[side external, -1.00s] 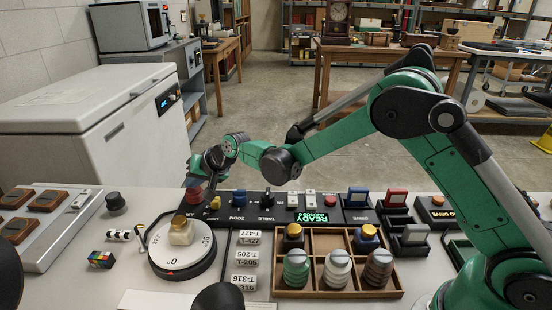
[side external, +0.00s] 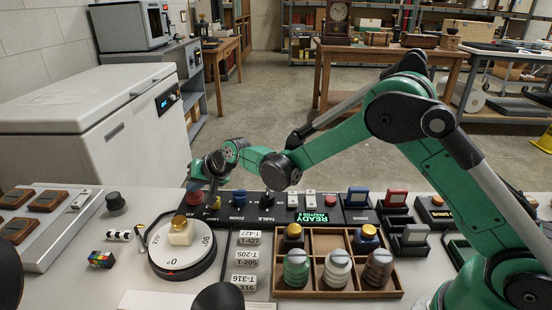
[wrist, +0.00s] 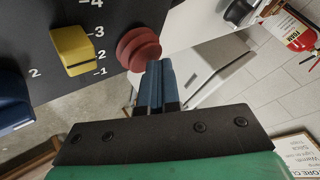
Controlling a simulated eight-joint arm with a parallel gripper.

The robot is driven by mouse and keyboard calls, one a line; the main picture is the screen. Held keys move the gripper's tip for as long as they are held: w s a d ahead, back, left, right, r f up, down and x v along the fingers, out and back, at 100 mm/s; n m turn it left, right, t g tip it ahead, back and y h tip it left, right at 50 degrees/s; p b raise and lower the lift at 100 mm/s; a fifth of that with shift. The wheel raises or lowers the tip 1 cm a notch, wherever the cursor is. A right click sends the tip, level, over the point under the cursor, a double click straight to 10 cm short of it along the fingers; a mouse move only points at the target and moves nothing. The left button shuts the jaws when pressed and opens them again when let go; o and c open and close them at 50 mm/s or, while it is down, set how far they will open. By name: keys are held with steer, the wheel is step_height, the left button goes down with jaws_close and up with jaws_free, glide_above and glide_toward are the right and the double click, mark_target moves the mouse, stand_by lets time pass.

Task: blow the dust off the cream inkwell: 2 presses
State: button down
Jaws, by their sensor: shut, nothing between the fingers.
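The cream inkwell (side external: 181,236), with a brownish-yellow cap, stands upright on the round white turntable (side external: 170,262) in the side view. My gripper (side external: 211,199) is behind and right of it, low over the black control panel (side external: 256,215) and apart from the inkwell. In the wrist view my gripper's blue fingers (wrist: 158,85) are shut with nothing between them. A red round button (wrist: 138,48) is just beyond the fingertips; contact cannot be told. It also shows in the side view (side external: 194,194), left of the gripper. Dust on the inkwell is too small to judge.
A yellow switch (wrist: 73,50) with a numbered scale is beside the red button. Right of the turntable are number tags (side external: 245,255) and a wooden tray (side external: 345,294) of bottles. A colour cube (side external: 102,259) lies to the left. The panel display (side external: 310,222) reads READY.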

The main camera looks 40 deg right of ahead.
steer(key=shift+r, duration=1.2)
steer(key=shift+r, duration=0.1)
steer(key=shift+r, duration=2.4)
steer(key=n+h, duration=0.2)
steer(key=n, duration=0.1)
glide_toward(198, 195)
steer(key=s+d+r, duration=0.5)
steer(key=s+r, duration=0.2)
steer(key=r, duration=0.1)
steer(key=s+d+f+n+g+h, duration=0.1)
steer(key=s+d+f, duration=0.2)
steer(key=s, duration=0.8)
steer(key=shift+s+d+f+n+g, duration=0.2)
steer(key=shift+d+n+g, duration=0.1)
steer(key=shift+d+n, duration=0.15)
